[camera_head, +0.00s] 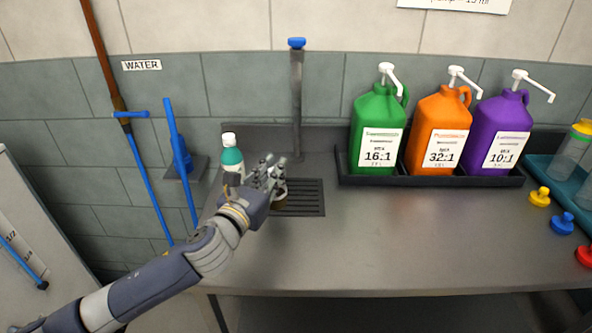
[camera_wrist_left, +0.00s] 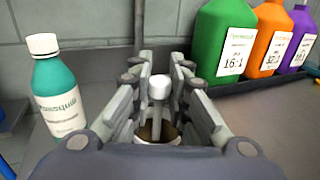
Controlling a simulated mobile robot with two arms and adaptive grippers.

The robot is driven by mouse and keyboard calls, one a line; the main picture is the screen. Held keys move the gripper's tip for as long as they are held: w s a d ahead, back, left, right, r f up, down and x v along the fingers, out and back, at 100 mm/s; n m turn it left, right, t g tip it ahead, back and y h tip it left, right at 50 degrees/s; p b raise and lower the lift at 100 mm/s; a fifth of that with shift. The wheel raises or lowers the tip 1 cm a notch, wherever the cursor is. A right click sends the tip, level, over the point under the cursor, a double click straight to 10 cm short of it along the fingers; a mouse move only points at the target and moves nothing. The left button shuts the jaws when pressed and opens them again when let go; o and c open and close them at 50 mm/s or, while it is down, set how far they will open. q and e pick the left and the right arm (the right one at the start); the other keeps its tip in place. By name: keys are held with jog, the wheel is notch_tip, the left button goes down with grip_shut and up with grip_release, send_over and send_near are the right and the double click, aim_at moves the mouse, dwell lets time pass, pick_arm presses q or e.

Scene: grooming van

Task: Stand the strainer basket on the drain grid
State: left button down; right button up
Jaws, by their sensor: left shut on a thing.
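My left gripper (camera_head: 268,172) reaches in from the left over the left end of the dark slotted drain grid (camera_head: 310,198). It is shut on the strainer basket, which shows between its fingers in the left wrist view as a white knob on a stem (camera_wrist_left: 158,88) above a pale-rimmed cup (camera_wrist_left: 172,133). In the head view the gripper hides most of the basket. The basket looks upright. I cannot tell whether its bottom touches the grid. My right gripper is not in view.
A teal bottle with a white cap (camera_head: 231,158) stands close left of my gripper. A faucet post (camera_head: 297,100) rises behind the grid. Green (camera_head: 377,130), orange (camera_head: 438,130) and purple (camera_head: 497,130) jugs stand in a black tray at right. The counter front (camera_head: 400,240) is clear.

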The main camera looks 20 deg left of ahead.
pick_arm(q)
jog(key=shift+w+d+f, duration=0.45)
jog(key=shift+w+f, duration=0.3)
jog(key=shift+w, duration=0.75)
jog(key=shift+w+d+f, duration=0.4)
jog(key=shift+w+f, duration=0.35)
jog(key=shift+w, duration=0.75)
jog(key=shift+w+d+f, duration=0.45)
jog(key=shift+w+f, duration=0.3)
jog(key=shift+w, duration=0.75)
jog(key=shift+f, duration=0.15)
jog(key=c, duration=1.5)
grip_release()
jog(key=shift+c, duration=0.2)
jog(key=shift+r, duration=0.25)
jog(key=s, duration=0.4)
jog(key=s+a, duration=0.1)
jog(key=s, duration=0.3)
jog(key=s+b, duration=0.1)
jog(key=s, duration=0.3)
jog(key=shift+a, duration=0.15)
